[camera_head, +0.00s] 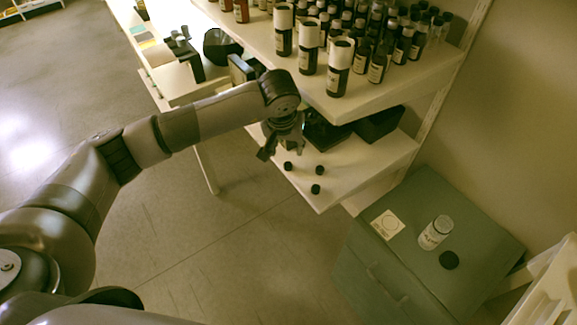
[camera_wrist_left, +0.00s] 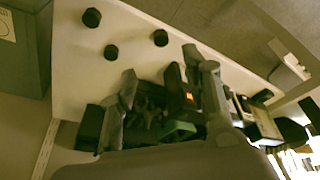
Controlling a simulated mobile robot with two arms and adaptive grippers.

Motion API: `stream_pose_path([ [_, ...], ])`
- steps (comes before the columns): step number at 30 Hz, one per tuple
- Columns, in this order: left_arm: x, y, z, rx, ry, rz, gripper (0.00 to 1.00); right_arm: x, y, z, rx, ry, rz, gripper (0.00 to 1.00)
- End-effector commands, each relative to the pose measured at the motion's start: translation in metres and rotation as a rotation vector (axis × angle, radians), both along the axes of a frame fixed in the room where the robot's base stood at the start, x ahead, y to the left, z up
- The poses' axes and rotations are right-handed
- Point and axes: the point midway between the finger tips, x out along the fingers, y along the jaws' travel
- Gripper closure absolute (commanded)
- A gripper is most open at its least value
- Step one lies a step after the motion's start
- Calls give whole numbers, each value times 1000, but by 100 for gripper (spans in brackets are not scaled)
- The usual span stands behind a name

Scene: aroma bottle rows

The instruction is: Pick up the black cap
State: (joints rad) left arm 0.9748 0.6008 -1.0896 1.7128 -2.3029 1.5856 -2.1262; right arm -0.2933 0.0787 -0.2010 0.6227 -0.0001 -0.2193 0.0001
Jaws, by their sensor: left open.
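Three small black caps stand apart on the lower white shelf in the head view: a left one (camera_head: 288,166), a right one (camera_head: 320,170) and a front one (camera_head: 315,189). The wrist view also shows three dark caps (camera_wrist_left: 92,17) (camera_wrist_left: 111,52) (camera_wrist_left: 160,38), beyond the fingertips. I cannot tell which cap is meant. My left gripper (camera_head: 283,148) is open and empty near the lower shelf's edge; its fingers also show in the wrist view (camera_wrist_left: 166,76). My right gripper is out of view.
The upper shelf (camera_head: 400,92) bears rows of dark bottles above the caps. Dark boxes (camera_head: 378,123) stand at the back of the lower shelf (camera_head: 350,178). A pale square card (camera_head: 387,224) lies on the green cabinet (camera_head: 400,200). Open floor lies in front.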

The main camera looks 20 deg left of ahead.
Motion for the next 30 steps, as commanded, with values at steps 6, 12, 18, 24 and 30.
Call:
stream_pose_path([
  [6, 10, 0, -38, -6, 8, 3, 56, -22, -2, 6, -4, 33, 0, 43],
  [12, 15, 1, -54, -6, 5, 2, 56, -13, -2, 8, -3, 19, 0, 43],
  [18, 20, 4, -78, -8, 9, 6, 56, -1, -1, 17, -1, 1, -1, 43],
  [24, 28, 6, -101, -8, 5, 4, 56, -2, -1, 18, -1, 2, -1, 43],
  [30, 29, 6, -104, -7, 3, 2, 56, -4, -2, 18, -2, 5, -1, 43],
])
